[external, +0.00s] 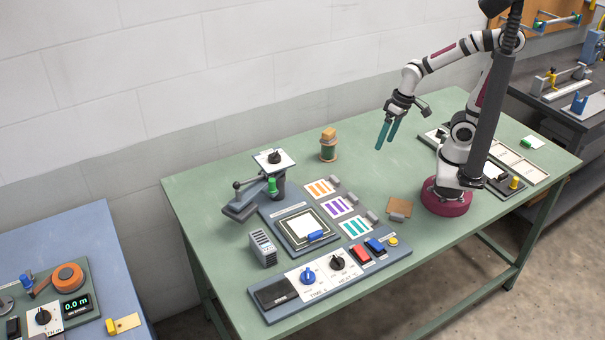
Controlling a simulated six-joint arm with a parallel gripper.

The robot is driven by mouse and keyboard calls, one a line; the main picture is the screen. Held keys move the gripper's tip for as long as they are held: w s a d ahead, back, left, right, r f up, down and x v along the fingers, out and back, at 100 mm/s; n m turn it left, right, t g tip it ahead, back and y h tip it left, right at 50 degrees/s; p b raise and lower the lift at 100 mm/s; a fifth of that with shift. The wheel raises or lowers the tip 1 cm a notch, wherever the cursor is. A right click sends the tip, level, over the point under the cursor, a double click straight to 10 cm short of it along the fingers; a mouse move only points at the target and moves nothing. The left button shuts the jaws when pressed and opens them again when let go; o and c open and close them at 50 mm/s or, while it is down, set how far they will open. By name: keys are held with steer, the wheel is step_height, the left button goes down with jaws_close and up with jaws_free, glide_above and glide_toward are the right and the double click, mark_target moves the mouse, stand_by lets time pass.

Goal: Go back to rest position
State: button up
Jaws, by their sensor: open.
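My gripper (387,133) hangs in the air above the back right part of the green table (408,239). Its two teal fingers point down and stand apart, with nothing between them. The arm is raised and bent over from its base at the table's right side. The press (242,207) stands left of the gripper, its head swung off to the left of the framed bed. A white sheet (303,227) lies in the bed with a small blue piece (316,236) at its front edge.
Cards with orange, purple and teal stripes (341,207) lie right of the bed. A control panel with knobs (308,276) and red and blue switches runs along the front. A green-and-tan jar (328,145) stands at the back. Bare table lies beneath the gripper.

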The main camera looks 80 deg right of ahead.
steer(key=s+a+r+m+g, duration=0.1)
steer(key=s+a+r+g, duration=0.1)
steer(key=s, duration=0.8)
steer(key=shift+r+g+y, duration=0.3)
steer(key=shift+r+g, duration=0.15)
steer(key=shift+g, duration=0.05)
steer(key=shift+a, duration=0.1)
